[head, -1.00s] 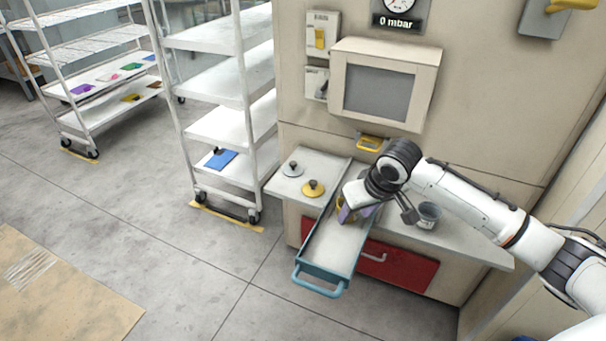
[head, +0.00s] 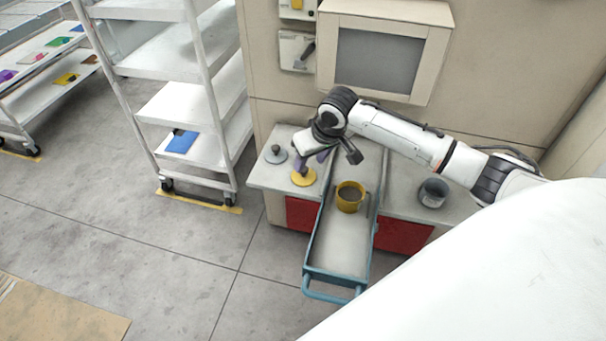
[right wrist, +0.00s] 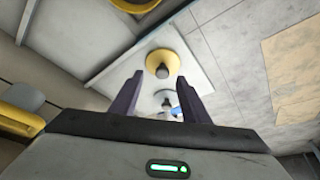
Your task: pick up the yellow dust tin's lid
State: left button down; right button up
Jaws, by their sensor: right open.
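The yellow lid (head: 303,177) lies on the grey counter left of the blue-handled tray. In the right wrist view the yellow lid (right wrist: 157,64) shows its dark round knob, just beyond the fingertips. My right gripper (head: 312,163) is above the yellow lid, its purple fingers pointing down. In the right wrist view my right gripper (right wrist: 160,88) is open with nothing between its fingers. The open yellow tin (head: 350,196) stands in the tray, with dark contents. My left gripper is out of view.
A grey lid (head: 275,154) lies behind and left of the yellow one. The tray (head: 340,256) sticks out past the counter's front. A grey cup (head: 433,192) stands on the right. A white shelf rack (head: 180,103) stands at left.

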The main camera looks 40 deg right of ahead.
aim_at(305, 170)
jog(key=x, duration=0.4)
jog(key=shift+w+a+f, duration=0.2)
jog(key=shift+w, duration=0.1)
grip_shut()
